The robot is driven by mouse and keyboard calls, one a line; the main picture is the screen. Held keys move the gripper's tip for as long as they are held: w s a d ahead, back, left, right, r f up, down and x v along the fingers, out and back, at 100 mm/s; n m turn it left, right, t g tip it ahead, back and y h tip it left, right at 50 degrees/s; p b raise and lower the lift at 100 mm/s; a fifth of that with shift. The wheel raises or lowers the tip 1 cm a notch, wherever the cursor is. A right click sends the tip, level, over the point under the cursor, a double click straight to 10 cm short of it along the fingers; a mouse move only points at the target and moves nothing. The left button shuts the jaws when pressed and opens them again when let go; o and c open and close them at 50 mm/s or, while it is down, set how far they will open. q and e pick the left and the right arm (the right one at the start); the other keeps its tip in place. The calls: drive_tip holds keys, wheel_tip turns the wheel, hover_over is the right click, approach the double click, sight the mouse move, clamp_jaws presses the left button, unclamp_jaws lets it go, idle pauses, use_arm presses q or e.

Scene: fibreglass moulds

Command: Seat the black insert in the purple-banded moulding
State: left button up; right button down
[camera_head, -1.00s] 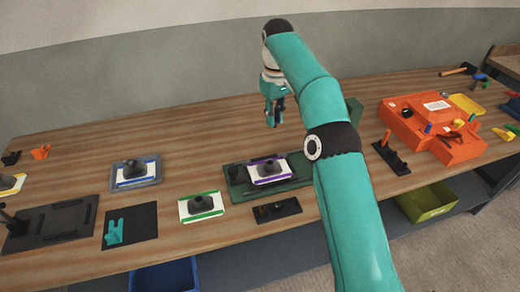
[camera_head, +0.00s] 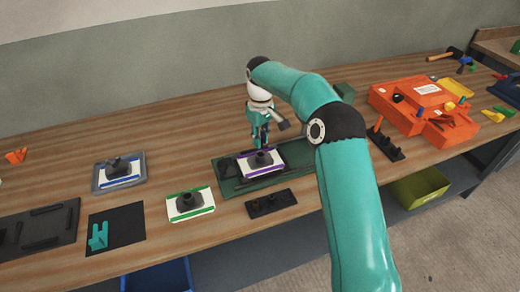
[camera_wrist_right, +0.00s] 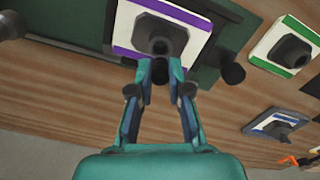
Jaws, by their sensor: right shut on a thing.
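The purple-banded moulding (camera_head: 275,169) is a white plate with purple edges and a black raised collar in its middle. It sits on a dark green fixture (camera_head: 229,185) and also shows in the right wrist view (camera_wrist_right: 126,42). My right gripper (camera_head: 262,147) is directly above the collar, fingers pointing down. In the right wrist view its fingertips (camera_wrist_right: 160,67) are closed around a small, dark, round piece, the black insert (camera_wrist_right: 160,75), just beside the collar's opening in the picture. Whether insert and collar touch is unclear. My left gripper is out of view.
A green-banded moulding (camera_head: 191,214) lies to the left, a blue-banded one (camera_head: 104,180) farther left. A small black holder (camera_head: 286,200) lies in front of the fixture. An orange case (camera_head: 385,105) stands right. Bare wood lies behind the fixture.

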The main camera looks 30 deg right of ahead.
drive_tip(key=shift+f, duration=2.3)
drive_tip(key=c, duration=1.1)
unclamp_jaws()
drive_tip(key=shift+r, duration=0.1)
drive_tip(key=shift+r, duration=0.3)
wheel_tip(320, 180, up, 11)
drive_tip(key=shift+r, duration=0.15)
